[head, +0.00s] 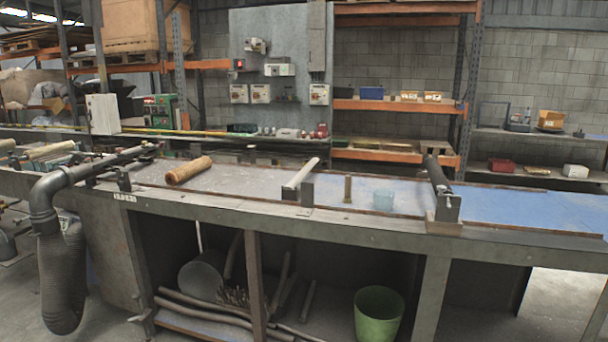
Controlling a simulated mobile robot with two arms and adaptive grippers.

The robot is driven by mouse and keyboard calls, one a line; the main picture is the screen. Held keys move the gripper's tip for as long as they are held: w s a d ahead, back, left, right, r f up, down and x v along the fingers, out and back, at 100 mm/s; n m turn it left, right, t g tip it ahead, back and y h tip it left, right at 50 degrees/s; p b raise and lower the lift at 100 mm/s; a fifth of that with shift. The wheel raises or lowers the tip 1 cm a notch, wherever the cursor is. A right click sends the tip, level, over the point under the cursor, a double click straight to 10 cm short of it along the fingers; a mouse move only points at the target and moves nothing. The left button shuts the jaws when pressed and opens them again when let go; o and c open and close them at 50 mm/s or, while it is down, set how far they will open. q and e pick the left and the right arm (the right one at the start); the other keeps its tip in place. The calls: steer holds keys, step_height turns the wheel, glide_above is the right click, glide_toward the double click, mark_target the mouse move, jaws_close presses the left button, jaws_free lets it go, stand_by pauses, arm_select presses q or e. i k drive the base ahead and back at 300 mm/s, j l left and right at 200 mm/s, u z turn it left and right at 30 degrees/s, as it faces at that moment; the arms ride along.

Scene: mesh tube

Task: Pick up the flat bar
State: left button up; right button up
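A small narrow brownish piece (348,189) stands upright on the bench, right of centre; it looks like a flat bar seen end-on or upright. A longer pale bar (301,174) lies across the bench to its left, its near end by a dark bracket; I cannot tell for certain which is the flat bar. An orange-brown cylinder (189,170) lies on the bench further left. Neither of my grippers shows in the head view.
The long workbench (330,227) has a raised front edge. A dark clamp-like fixture (440,190) stands at its right, and a dark pipe with hose (62,270) at its left. A green bucket (379,314) is below. The blue bench surface (530,208) at right is clear.

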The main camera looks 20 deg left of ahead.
mark_target(295, 181)
steer(key=i+j+z, duration=0.15)
steer(key=z, duration=0.4)
steer(key=i+j+z, duration=0.15)
steer(key=j, duration=0.25)
steer(key=i+j+z, duration=0.1)
steer(key=j, duration=0.3)
steer(key=i+j+z, duration=0.15)
steer(key=j, duration=0.25)
steer(key=i+j+z, duration=0.1)
steer(key=j, duration=0.3)
steer(key=i+j+z, duration=0.15)
steer(key=j, duration=0.3)
steer(key=k, duration=0.05)
